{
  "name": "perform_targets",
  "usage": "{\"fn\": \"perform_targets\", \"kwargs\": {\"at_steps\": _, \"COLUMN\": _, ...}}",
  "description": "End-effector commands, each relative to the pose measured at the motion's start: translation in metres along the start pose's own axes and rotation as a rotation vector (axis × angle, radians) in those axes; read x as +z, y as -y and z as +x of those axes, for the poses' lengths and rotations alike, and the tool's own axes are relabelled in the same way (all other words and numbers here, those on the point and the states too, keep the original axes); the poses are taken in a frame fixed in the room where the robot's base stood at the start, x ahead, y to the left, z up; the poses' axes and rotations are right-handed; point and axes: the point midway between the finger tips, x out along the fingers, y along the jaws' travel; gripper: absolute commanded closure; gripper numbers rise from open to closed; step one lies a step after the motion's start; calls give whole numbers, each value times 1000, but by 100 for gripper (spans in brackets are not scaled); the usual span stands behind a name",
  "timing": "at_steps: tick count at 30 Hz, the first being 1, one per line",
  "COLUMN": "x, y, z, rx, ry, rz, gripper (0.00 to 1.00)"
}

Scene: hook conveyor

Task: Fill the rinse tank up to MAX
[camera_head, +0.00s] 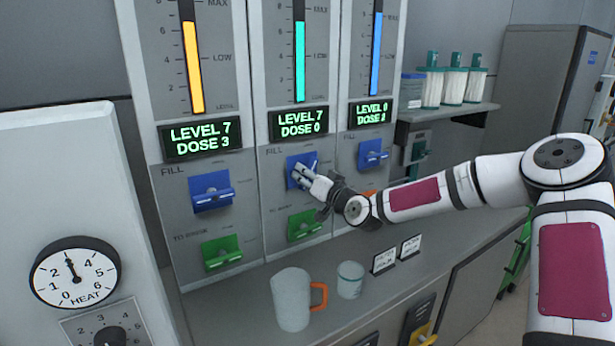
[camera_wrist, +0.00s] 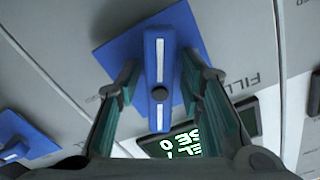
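Three tank panels stand side by side, each with a level gauge. The middle panel has a teal bar (camera_head: 299,62) rising to near MAX and a display (camera_head: 299,122) reading LEVEL 7, DOSE 0. I cannot read which panel is the rinse tank. My gripper (camera_head: 304,174) is at the middle panel's blue FILL lever (camera_head: 291,164). In the wrist view, the fingers of my gripper (camera_wrist: 158,80) straddle the lever (camera_wrist: 160,70), with gaps visible on both sides. They are open and partly hide the lever's mount in the head view. A green lever (camera_head: 302,225) sits below.
The left panel's display (camera_head: 201,140) reads LEVEL 7, DOSE 3; its FILL lever (camera_head: 211,191) is blue. The right panel has another blue lever (camera_head: 372,154). A jug (camera_head: 290,299) and a cup (camera_head: 350,280) stand on the counter (camera_head: 235,318) below. A heat dial (camera_head: 75,271) is at left.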

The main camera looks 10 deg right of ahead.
Motion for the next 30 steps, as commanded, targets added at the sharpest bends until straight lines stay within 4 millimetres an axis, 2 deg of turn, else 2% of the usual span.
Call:
{"fn": "perform_targets", "kwargs": {"at_steps": 1, "x": 0, "y": 0, "z": 0, "rx": 0, "ry": 0, "rz": 0, "gripper": 82}}
{"fn": "perform_targets", "kwargs": {"at_steps": 3, "x": 0, "y": 0, "z": 0, "rx": 0, "ry": 0, "rz": 0, "gripper": 98}}
{"fn": "perform_targets", "kwargs": {"at_steps": 4, "x": 0, "y": 0, "z": 0, "rx": 0, "ry": 0, "rz": 0, "gripper": 100}}
{"fn": "perform_targets", "kwargs": {"at_steps": 17, "x": 0, "y": 0, "z": 0, "rx": 0, "ry": 0, "rz": 59, "gripper": 100}}
{"fn": "perform_targets", "kwargs": {"at_steps": 30, "x": -1, "y": 2, "z": -1, "rx": 1, "ry": 0, "rz": 406, "gripper": 100}}
